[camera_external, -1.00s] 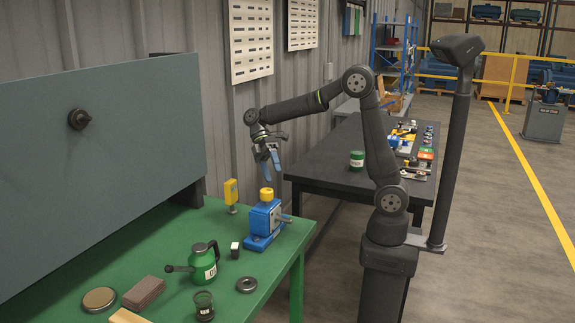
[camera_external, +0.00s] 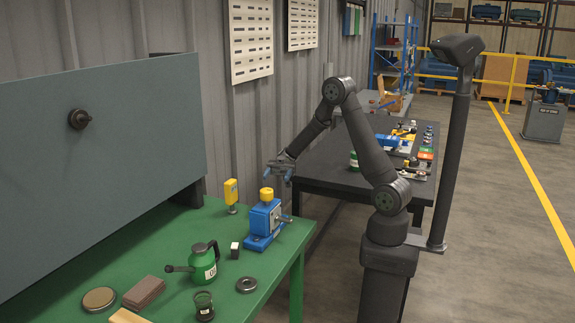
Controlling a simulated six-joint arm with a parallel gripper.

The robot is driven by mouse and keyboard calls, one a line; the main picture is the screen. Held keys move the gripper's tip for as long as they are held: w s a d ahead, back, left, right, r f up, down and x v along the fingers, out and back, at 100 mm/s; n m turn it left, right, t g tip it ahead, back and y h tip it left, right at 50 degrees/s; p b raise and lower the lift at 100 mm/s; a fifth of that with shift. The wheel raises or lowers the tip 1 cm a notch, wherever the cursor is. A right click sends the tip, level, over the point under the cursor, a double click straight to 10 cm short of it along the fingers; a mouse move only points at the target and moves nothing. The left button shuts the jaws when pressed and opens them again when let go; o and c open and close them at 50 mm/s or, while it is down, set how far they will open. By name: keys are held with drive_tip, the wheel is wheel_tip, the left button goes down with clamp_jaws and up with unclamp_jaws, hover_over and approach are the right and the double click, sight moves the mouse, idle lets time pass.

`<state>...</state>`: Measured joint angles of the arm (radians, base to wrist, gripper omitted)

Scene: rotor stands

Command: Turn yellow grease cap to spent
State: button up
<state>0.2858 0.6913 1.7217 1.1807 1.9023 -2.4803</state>
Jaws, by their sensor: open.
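The yellow grease cap (camera_external: 266,194) sits on top of the blue bearing stand (camera_external: 264,221) near the right edge of the green bench. My gripper (camera_external: 277,177) is open, with blue fingers. It is close to the cap, just above and to its right in the picture. The fingers look apart from the cap, and nothing shows between them. Any marking for spent on the cap is too small to read.
A yellow gauge-like piece (camera_external: 231,194) stands left of the blue stand. A green oil can (camera_external: 203,263), a small black-and-white block (camera_external: 235,250) and a dark ring (camera_external: 246,284) lie in front. A dark table (camera_external: 320,177) with several parts stands behind.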

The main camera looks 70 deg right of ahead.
sight(262, 196)
drive_tip(key=x, duration=1.7)
drive_tip(key=shift+c, duration=0.4)
drive_tip(key=c, duration=0.9)
drive_tip(key=shift+d, duration=0.1)
drive_tip(key=shift+m+t, duration=0.4)
drive_tip(key=m+t, duration=0.2)
drive_tip(key=t, duration=0.1)
drive_tip(key=m+t, duration=0.2)
drive_tip(key=t, duration=0.1)
drive_tip(key=m+t+h, duration=0.1)
drive_tip(key=m+t, duration=0.1)
drive_tip(key=t, duration=0.2)
drive_tip(key=shift+w, duration=0.4)
drive_tip(key=shift+w+d+m+t+h, duration=0.1)
drive_tip(key=shift+w+m+t+h, duration=0.1)
drive_tip(key=shift+m+t+h, duration=1.3)
drive_tip(key=shift+w+d+m+t+h, duration=0.1)
drive_tip(key=shift+w+m+t+h, duration=0.1)
drive_tip(key=shift+m+t+h, duration=1.3)
drive_tip(key=shift+t+y, duration=0.4)
drive_tip(key=shift+t, duration=0.2)
